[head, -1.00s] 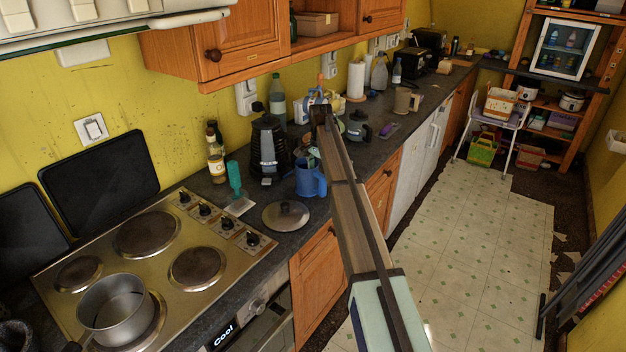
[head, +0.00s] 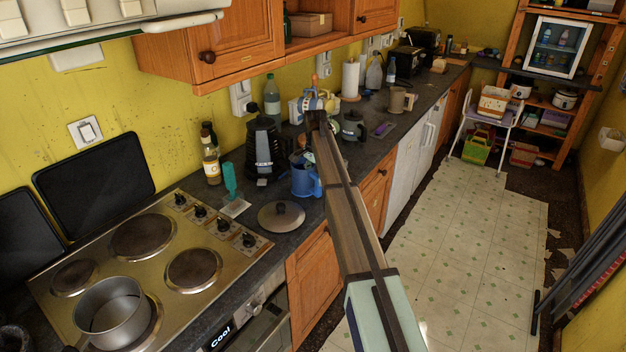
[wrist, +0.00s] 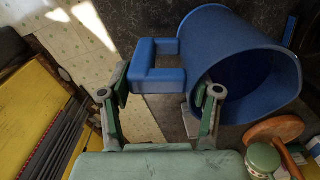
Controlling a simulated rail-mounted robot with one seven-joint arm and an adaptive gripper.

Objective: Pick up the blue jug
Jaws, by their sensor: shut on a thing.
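The blue jug (head: 302,177) is at the front part of the dark counter, between the black coffee maker and the cupboard front. In the wrist view the jug (wrist: 218,50) fills the upper right, its open mouth toward the lower right and its square handle toward the left. My gripper (wrist: 162,88) has one finger on each side of the handle and is shut on it. In the head view my arm covers part of the area right of the jug and hides the fingers. I cannot tell whether the jug's base touches the counter.
A black coffee maker (head: 263,147) stands just behind the jug. A pan lid (head: 281,216) lies in front of it to the left, near a teal brush (head: 230,180) and bottles (head: 211,160). A saucepan (head: 112,305) sits on the hob.

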